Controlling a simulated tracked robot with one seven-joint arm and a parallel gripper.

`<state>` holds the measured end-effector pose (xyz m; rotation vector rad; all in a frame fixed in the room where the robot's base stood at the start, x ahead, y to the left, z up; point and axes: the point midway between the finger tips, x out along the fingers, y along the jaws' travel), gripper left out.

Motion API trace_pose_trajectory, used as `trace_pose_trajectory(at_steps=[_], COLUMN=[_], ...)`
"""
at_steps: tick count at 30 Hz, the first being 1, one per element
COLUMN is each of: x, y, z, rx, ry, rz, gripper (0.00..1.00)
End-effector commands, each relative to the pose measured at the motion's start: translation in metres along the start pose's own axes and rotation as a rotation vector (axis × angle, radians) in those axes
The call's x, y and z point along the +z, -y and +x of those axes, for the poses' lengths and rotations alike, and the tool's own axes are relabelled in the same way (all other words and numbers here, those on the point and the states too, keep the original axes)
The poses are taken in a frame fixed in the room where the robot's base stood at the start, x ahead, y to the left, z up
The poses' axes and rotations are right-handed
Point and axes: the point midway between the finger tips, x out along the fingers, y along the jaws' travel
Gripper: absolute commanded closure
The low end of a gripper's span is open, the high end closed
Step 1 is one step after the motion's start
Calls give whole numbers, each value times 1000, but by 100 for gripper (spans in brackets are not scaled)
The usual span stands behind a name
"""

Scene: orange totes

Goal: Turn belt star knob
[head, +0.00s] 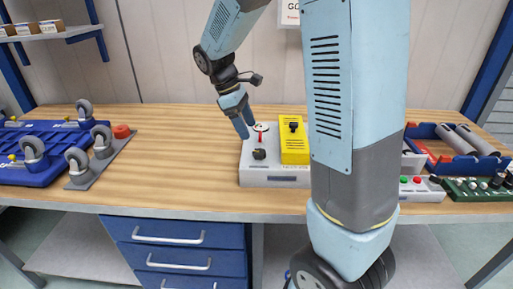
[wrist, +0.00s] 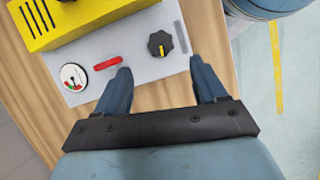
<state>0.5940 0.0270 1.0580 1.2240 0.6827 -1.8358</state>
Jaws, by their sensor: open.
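A light grey control box (head: 246,165) stands on the bench. On it are a lobed black knob with a yellow mark (head: 259,154), a small round gauge (head: 261,127) and a red lever (head: 260,138). A yellow housing (head: 295,150) sits at its right and carries another black knob (head: 293,126). I cannot tell which one is the belt star knob. In the wrist view the marked knob (wrist: 160,44) lies just beyond and between my open fingertips (wrist: 160,66), apart from them. My gripper (head: 242,130) is empty at the box's left back side. The wrist view shows only part of the yellow housing (wrist: 75,18).
A blue tray (head: 40,172) and a grey plate with casters (head: 95,175) lie at the left. A panel with red and green buttons (head: 420,190), a green tray (head: 475,192) and a blue bin with grey cylinders (head: 428,133) are at the right. The bench (head: 185,150) left of the box is clear.

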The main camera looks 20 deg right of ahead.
Motion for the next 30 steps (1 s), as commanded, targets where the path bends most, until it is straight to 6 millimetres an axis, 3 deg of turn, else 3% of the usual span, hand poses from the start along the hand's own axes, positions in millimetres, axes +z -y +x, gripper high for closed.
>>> trace_pose_trajectory(at_steps=[6, 15, 28, 30], x=[0, 0, 0, 0], y=[1, 0, 0, 0], z=[40, 77, 85, 84], rx=[-3, 0, 1, 1], ry=[3, 1, -1, -1], rz=[-1, -2, -1, -1], gripper=[29, 29, 29, 35])
